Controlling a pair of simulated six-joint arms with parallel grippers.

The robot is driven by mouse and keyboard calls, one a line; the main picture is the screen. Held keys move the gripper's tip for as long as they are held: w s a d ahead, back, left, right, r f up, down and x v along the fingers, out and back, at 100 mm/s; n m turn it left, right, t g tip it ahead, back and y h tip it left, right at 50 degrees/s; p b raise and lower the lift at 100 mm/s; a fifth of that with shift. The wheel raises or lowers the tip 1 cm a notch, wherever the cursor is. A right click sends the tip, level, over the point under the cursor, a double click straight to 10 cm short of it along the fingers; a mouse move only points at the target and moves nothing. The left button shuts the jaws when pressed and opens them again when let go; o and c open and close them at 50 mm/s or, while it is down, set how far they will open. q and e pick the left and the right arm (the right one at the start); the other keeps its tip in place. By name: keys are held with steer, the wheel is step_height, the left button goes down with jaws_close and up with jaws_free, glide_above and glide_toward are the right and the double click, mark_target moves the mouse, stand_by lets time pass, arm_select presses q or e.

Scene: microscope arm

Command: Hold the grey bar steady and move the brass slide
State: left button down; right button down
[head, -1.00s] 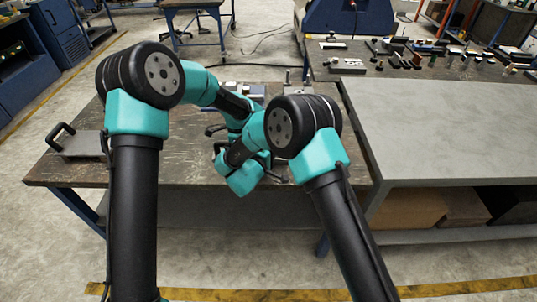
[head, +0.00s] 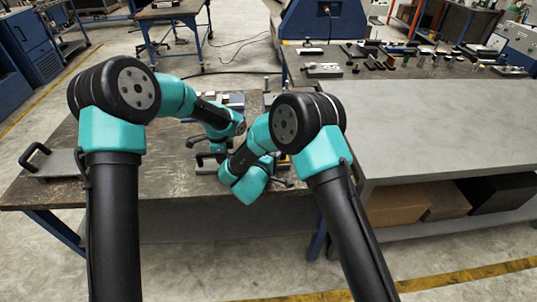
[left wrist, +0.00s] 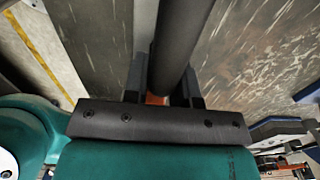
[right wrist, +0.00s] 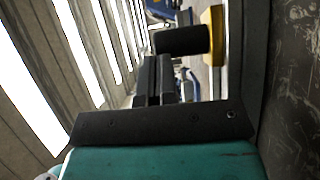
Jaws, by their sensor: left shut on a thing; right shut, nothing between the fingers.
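In the left wrist view my left gripper (left wrist: 163,86) is shut on a dark grey round bar (left wrist: 178,35), with one finger on each side. An orange-brown patch shows low between the fingers. In the right wrist view my right gripper (right wrist: 153,80) is shut with nothing between its fingers. Beyond its tips are a black cylinder (right wrist: 182,41) and a yellow brass-coloured block (right wrist: 212,35), which I take for the slide; contact cannot be told. In the head view both grippers are mostly hidden by my arms and hard to make out.
The worn dark workbench (head: 100,192) carries a plate with a black handle (head: 33,153) at left. A grey-topped bench (head: 440,125) stands at right, with several small parts behind it. My two forearms lie close together over the workbench.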

steer(key=v, duration=1)
stand_by(0.4)
arm_select(q)
steer(key=c, duration=0.8)
jaws_free()
steer(key=shift+c, duration=0.2)
steer(key=shift+r, duration=0.15)
step_height(320, 180, up, 12)
arm_select(e)
steer(key=shift+r, duration=0.1)
